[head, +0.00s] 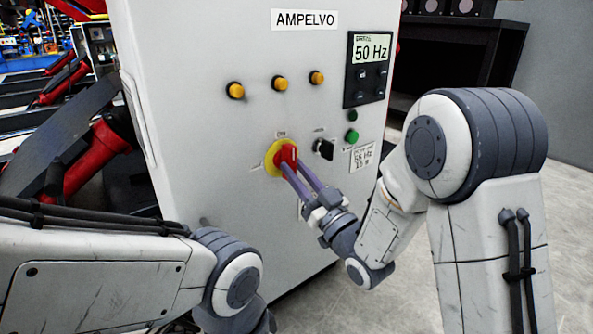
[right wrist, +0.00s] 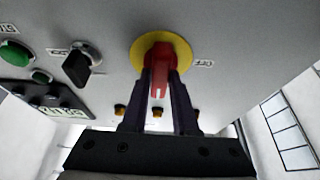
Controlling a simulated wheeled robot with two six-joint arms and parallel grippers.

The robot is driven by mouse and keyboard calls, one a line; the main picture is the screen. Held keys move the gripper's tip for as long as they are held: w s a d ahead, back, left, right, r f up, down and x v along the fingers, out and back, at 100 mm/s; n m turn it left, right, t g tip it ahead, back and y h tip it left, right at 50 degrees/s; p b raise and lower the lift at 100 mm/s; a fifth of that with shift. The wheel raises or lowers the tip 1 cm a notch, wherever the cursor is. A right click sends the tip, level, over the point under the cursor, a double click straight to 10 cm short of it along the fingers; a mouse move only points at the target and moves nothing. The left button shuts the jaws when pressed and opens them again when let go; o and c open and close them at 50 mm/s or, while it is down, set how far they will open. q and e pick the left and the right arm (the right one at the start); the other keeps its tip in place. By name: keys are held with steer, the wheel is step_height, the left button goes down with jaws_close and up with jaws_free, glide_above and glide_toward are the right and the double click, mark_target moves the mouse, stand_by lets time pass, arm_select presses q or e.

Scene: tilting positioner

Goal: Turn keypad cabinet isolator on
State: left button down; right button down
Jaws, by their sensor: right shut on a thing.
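The cabinet (head: 215,130) is a tall pale grey box with an AMPELVO sign and a keypad (head: 368,68) reading 50 Hz. Its isolator has a red handle (head: 287,153) on a yellow disc (head: 270,159). A label stands above the disc and another to its left. My right gripper (head: 296,172) is shut on the red handle, with a finger on each side. In the right wrist view the red handle (right wrist: 159,75) shows between the fingers (right wrist: 159,80), in front of the yellow disc (right wrist: 180,46), with an OFF label to the right. I cannot tell the handle's exact angle. My left gripper is out of view.
A black selector knob (head: 325,149) sits close to the right of the isolator. Green buttons (head: 351,136) are above and right of it, and several amber lamps (head: 279,83) are higher up. A dark shelf (head: 460,50) stands behind the cabinet. Pale floor lies at right.

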steer(key=shift+f, duration=0.1)
steer(key=c, duration=0.7)
jaws_free()
